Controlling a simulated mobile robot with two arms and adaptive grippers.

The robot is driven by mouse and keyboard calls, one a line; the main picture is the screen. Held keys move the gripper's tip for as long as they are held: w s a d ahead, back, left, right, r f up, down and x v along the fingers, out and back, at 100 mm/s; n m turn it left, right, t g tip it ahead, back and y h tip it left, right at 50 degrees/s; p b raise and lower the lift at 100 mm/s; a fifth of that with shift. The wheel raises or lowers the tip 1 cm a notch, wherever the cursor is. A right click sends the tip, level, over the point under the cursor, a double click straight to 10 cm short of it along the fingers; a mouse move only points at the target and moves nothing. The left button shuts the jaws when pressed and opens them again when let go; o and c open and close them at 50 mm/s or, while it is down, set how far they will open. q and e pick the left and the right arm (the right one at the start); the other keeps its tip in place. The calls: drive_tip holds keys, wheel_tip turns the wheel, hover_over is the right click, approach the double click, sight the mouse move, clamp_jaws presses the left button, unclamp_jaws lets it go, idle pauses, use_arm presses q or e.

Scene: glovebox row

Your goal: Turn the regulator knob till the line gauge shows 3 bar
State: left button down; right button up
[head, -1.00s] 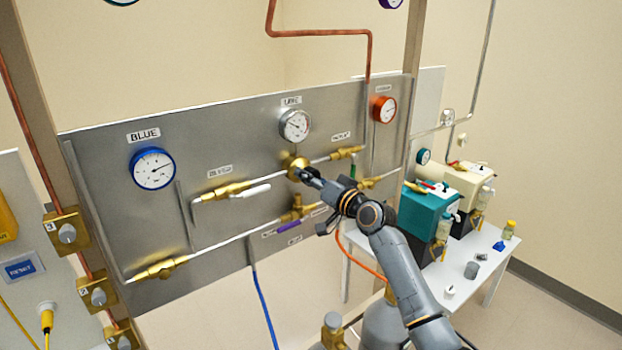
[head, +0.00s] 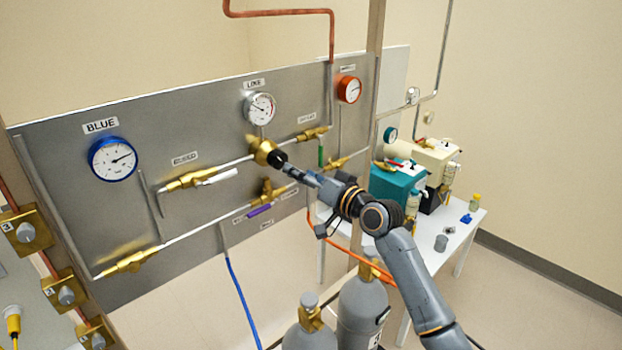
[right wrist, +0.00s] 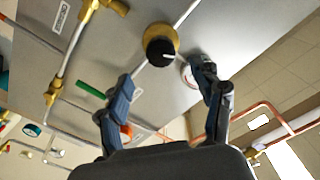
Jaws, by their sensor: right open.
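The regulator is a brass body (head: 261,148) with a black knob (head: 277,158) on the steel panel. In the right wrist view the black knob (right wrist: 160,53) faces me, its white mark pointing right. The white line gauge (head: 259,108) is above it; its needle is too small to read surely. In the right wrist view the gauge (right wrist: 188,75) is partly hidden by a finger. My right gripper (head: 294,171) is open and empty in front of the knob; in the right wrist view its fingertips (right wrist: 164,76) are spread, with the knob beyond them. My left gripper is out of view.
A blue gauge (head: 112,159) and an orange gauge (head: 349,89) flank the line gauge. Brass valves and pipes run close around the regulator. Grey gas cylinders (head: 362,312) stand below, and a white table (head: 460,238) with pumps is at right.

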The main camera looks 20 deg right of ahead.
drive_tip(key=v, duration=0.2)
drive_tip(key=shift+s+d, duration=0.1)
drive_tip(key=shift+s, duration=0.3)
drive_tip(key=s+d+f+g+h+b, duration=0.1)
drive_tip(key=s+f+g, duration=0.1)
drive_tip(key=f, duration=1.1)
drive_tip(key=s+d+f+m+g+h+b, duration=0.1)
drive_tip(key=s+f+g+h, duration=0.1)
drive_tip(key=f, duration=1.2)
drive_tip(key=s+d+f+g+h+b, duration=0.1)
drive_tip(key=s+f+g+b, duration=0.1)
drive_tip(key=f, duration=1.1)
drive_tip(key=s+a+f+n+g+h+b, duration=0.1)
drive_tip(key=s+f+g, duration=0.1)
drive_tip(key=s+f, duration=0.7)
drive_tip(key=s+f+n+g+h+b, duration=0.15)
drive_tip(key=s+f, duration=0.45)
drive_tip(key=f, duration=0.6)
drive_tip(key=s+a+f+n+g, duration=0.1)
drive_tip(key=s+f, duration=0.5)
drive_tip(key=s, duration=0.6)
drive_tip(key=s+a+f+n+g+b, duration=0.1)
drive_tip(key=s+a+f+g, duration=0.1)
drive_tip(key=s+f, duration=0.5)
drive_tip(key=s+a+f+n+g+b, duration=0.1)
drive_tip(key=s+f, duration=0.5)
drive_tip(key=s, duration=1.2)
drive_tip(key=shift+s+a+f+n+g, duration=0.15)
drive_tip(key=shift+a+f+n+g, duration=0.2)
drive_tip(key=shift+a+g, duration=0.65)
